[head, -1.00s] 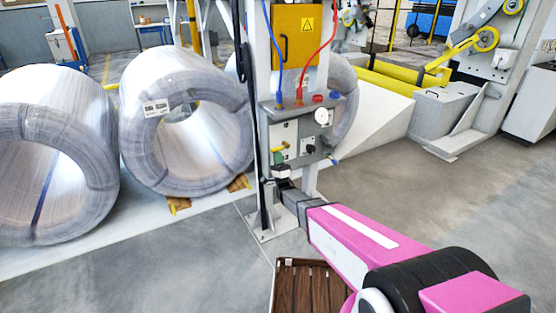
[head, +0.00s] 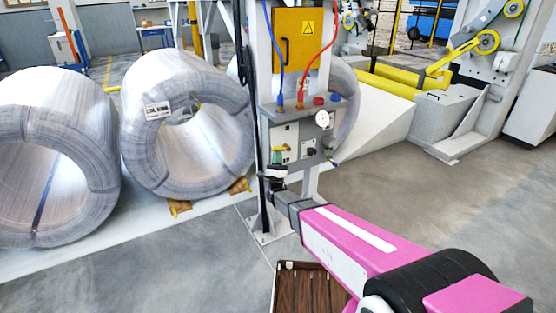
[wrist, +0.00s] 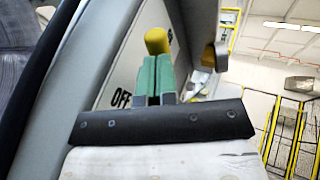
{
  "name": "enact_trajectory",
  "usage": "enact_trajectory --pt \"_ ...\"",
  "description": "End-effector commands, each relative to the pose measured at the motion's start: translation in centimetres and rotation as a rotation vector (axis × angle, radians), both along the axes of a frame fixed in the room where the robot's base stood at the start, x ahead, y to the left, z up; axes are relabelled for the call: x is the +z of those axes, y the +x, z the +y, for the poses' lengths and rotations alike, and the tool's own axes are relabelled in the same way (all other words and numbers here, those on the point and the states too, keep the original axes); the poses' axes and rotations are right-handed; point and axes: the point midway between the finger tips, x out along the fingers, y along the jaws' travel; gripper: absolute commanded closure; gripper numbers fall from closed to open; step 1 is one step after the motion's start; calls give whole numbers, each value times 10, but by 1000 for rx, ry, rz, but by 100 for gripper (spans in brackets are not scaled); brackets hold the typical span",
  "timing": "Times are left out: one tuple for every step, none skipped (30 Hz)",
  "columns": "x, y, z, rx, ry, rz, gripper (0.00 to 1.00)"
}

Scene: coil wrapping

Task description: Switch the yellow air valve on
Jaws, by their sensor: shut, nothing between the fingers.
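The yellow air valve (head: 276,147) is on the lower left of the grey control box on the post in the head view, and its handle is partly hidden by my gripper. In the wrist view, the rounded yellow handle end (wrist: 157,40) shows just beyond my fingertips, with the word OFF on the pale plate to the left. My gripper (head: 278,158) has green fingers, shut together with nothing between them. In the wrist view, my gripper (wrist: 154,62) appears right at the handle; I cannot tell if they touch.
The grey control box (head: 333,107) carries a gauge (head: 322,118), a black knob and blue and red hoses. Large wire coils (head: 187,120) stand to the left. A brown slatted pallet (head: 310,290) lies below my arm. Open floor is at right.

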Motion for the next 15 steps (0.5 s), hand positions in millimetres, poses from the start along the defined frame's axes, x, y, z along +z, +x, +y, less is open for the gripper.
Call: enact_trajectory --pt "6 -3 1 3 37 24 100" --pt "8 -3 1 3 62 39 100" --pt "10 -3 1 1 93 62 100" --pt "12 -3 1 2 116 78 100" --pt "14 -3 1 3 140 94 100" --pt "16 -3 1 3 173 115 100" --pt "19 -3 1 2 196 130 100" --pt "21 -2 0 3 219 147 100" --pt "23 -2 0 2 251 167 100" --pt "25 -2 0 2 275 185 100" --pt "27 -2 0 3 298 200 100" --pt "29 -2 -1 3 330 222 100" --pt "31 -1 -2 3 354 237 100" --pt "33 -1 -2 3 378 253 100" --pt "36 0 -3 3 410 274 100"
